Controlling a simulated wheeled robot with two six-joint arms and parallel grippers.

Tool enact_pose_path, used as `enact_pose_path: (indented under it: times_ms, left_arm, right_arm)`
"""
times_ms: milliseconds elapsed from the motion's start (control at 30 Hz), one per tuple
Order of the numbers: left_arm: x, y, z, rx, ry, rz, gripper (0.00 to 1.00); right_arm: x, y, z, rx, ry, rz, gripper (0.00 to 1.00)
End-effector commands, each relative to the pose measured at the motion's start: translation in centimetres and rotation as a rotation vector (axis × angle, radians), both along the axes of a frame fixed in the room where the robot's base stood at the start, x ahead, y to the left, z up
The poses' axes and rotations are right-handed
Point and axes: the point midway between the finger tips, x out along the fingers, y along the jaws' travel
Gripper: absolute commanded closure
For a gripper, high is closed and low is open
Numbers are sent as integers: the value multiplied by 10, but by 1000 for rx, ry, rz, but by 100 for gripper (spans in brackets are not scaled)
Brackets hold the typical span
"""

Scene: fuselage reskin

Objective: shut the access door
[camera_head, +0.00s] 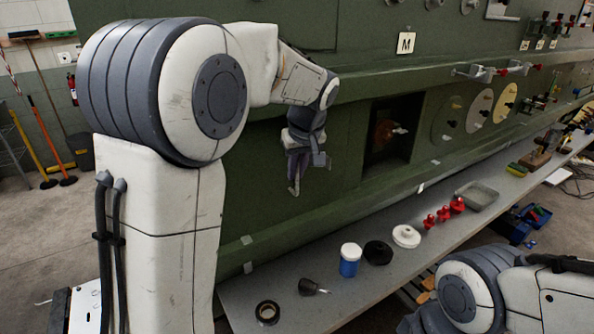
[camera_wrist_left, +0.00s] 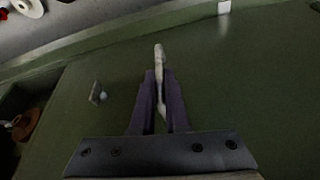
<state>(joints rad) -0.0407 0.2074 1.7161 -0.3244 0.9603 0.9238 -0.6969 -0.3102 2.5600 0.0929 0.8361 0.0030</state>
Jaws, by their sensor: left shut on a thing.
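A dark rectangular opening (camera_head: 392,130) shows in the green fuselage side, with a reddish-brown part (camera_head: 384,131) inside. The opening's edge and that part (camera_wrist_left: 25,124) show at the left of the left wrist view. My left gripper (camera_head: 297,168) is at the green skin left of the opening. In the left wrist view the gripper (camera_wrist_left: 161,75) is shut on a pale, slender handle (camera_wrist_left: 159,55) in front of a flat green panel (camera_wrist_left: 235,85). Whether this panel is the access door, I cannot tell for sure. A small latch-like fitting (camera_wrist_left: 97,94) stands beside the fingers. My right gripper is out of view.
Below the fuselage, a grey bench (camera_head: 330,300) carries a black tape roll (camera_head: 267,312), a blue jar (camera_head: 349,265), a white disc (camera_head: 406,236), red fittings (camera_head: 443,213) and a grey tray (camera_head: 477,196). Round covers (camera_head: 479,110) lie right of the opening.

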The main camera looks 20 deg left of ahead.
Motion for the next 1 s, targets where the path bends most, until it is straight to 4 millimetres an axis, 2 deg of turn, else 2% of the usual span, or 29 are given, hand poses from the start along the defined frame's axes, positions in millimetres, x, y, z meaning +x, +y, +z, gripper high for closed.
enact_pose_path:
  times_ms: [67,100,167,200,567,667,1000]
  left_arm:
    - [4,2,3,5,-17,-5,100]
    - [4,2,3,6,-18,-5,84]
    - [4,2,4,6,-18,-5,61]
    - [4,2,3,6,-16,-5,58]
    - [2,0,6,4,-12,-4,58]
    - [-1,-3,16,4,-14,-4,58]
    - [-20,-20,77,4,-17,-6,58]
  right_arm:
    - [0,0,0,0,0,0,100]
    - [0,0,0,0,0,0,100]
    - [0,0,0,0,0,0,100]
    - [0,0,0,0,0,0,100]
    - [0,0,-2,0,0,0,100]
    - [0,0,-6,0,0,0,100]
    - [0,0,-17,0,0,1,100]
